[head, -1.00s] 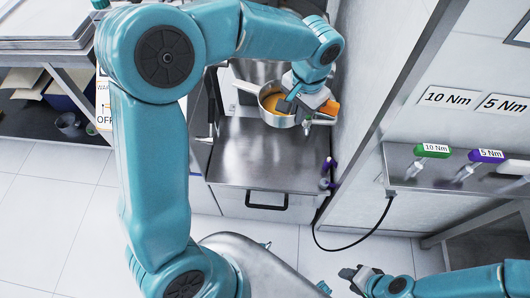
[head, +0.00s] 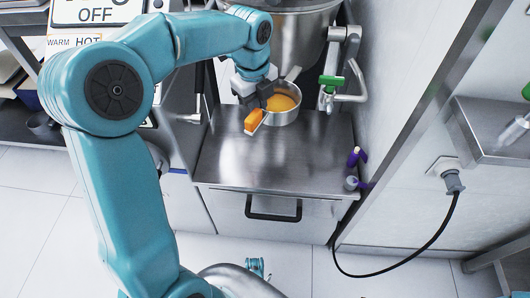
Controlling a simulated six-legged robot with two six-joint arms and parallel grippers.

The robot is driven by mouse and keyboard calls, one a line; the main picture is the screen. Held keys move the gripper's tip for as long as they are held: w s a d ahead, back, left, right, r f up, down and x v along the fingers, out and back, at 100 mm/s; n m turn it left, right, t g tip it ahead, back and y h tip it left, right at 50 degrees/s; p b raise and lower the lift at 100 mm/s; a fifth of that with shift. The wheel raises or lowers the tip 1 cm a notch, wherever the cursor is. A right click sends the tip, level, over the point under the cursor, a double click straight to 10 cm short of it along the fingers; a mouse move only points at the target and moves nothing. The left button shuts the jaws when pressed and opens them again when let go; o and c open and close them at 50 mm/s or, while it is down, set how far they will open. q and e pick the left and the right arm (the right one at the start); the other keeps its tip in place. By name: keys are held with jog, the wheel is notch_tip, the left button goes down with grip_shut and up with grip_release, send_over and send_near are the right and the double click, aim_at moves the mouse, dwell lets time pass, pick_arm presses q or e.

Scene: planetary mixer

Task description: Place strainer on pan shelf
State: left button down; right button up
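A round steel vessel with an orange inside (head: 284,106), which looks like the strainer, is at the back of the steel counter below the mixer. An orange block-like part (head: 254,121), apparently its handle, sticks out toward the front left. My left gripper (head: 261,98) is at the vessel's left side, with its dark fingers at the handle. It appears shut on the handle, though the fingertips are partly hidden. I cannot tell whether the vessel touches the counter. My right gripper is out of view. No shelf is clearly recognisable as the pan shelf.
The steel counter (head: 262,160) is clear in front. The mixer bowl (head: 297,50) stands behind it. A wall shelf (head: 490,130) and a black cable (head: 430,240) are further right. Dark shelving is at far left.

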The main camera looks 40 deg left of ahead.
pick_arm(q)
notch_tip(320, 180, down, 11)
jog(key=b, duration=0.3)
jog(key=shift+b, duration=0.35)
notch_tip(320, 180, down, 5)
jog(key=shift+f+b, duration=0.2)
jog(key=shift+b, duration=1)
jog(key=shift+f, duration=0.25)
jog(key=shift+r, duration=0.15)
jog(key=shift+f, duration=0.25)
jog(key=c, duration=1.3)
grip_release()
jog(key=shift+o, duration=0.2)
jog(key=shift+r, duration=0.1)
